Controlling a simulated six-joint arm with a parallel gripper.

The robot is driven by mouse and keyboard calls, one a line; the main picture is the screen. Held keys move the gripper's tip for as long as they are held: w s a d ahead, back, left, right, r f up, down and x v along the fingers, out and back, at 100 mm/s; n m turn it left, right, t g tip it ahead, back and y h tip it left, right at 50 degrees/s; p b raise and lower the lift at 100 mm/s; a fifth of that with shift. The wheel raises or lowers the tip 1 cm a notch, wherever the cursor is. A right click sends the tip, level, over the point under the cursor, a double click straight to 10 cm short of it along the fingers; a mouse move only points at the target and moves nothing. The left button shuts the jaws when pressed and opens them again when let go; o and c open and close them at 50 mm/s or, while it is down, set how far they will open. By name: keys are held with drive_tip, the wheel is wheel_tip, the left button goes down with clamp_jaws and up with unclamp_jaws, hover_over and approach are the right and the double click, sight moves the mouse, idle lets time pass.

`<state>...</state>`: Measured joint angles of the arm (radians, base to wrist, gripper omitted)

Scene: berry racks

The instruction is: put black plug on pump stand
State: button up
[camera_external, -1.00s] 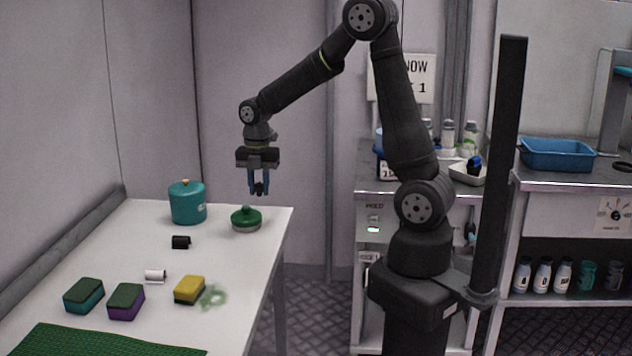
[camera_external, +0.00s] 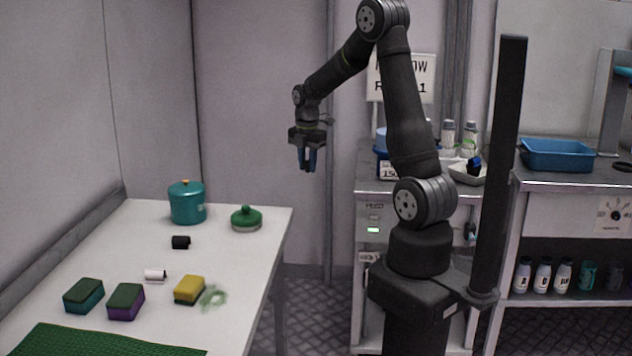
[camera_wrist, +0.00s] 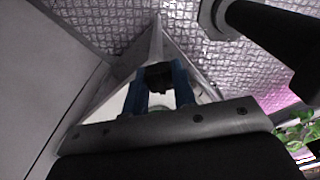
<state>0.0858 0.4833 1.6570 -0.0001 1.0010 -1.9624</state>
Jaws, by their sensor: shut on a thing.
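My gripper (camera_external: 307,160) hangs in the air to the right of the white table's far end, with its blue fingers pointing down. It is shut on a small black piece, the black plug (camera_wrist: 158,75), which shows between the blue fingertips in the wrist view. In the external view the plug is small and mostly hidden by the fingers. I cannot tell for certain which object is the pump stand. A shallow white dish (camera_external: 461,177) with a dark blue and black piece (camera_external: 473,164) stands on the metal bench, right of my gripper.
The white table (camera_external: 222,255) holds a teal pot (camera_external: 187,205), a green knobbed lid-like object (camera_external: 246,221), a black roll (camera_external: 180,242), a white roll (camera_external: 155,276) and several sponges. A blue tub (camera_external: 557,156) stands on the right bench. A dark post (camera_external: 500,170) rises beside my base.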

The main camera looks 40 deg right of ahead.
drive_tip(key=s+d+m, duration=0.2)
drive_tip(key=d+m, duration=0.1)
drive_tip(key=d, duration=1.2)
drive_tip(key=s+d+f+m, duration=0.1)
drive_tip(key=s+d+m, duration=0.4)
drive_tip(key=s+d, duration=0.8)
drive_tip(key=s+d+f+m, duration=0.1)
drive_tip(key=s+d+m, duration=0.3)
drive_tip(key=s+d, duration=0.95)
drive_tip(key=w+d+f, duration=0.1)
drive_tip(key=w+f, duration=0.1)
drive_tip(key=w, duration=0.3)
drive_tip(key=w+d+f, duration=0.1)
drive_tip(key=w+f, duration=0.1)
drive_tip(key=w, duration=0.3)
drive_tip(key=w+d+f, duration=0.1)
drive_tip(key=w+f, duration=0.1)
drive_tip(key=w, duration=0.3)
drive_tip(key=shift+f, duration=0.2)
drive_tip(key=shift+w+f, duration=0.1)
drive_tip(key=shift+f, duration=1.9)
drive_tip(key=shift+f, duration=0.1)
drive_tip(key=o, duration=0.9)
drive_tip(key=shift+o, duration=0.2)
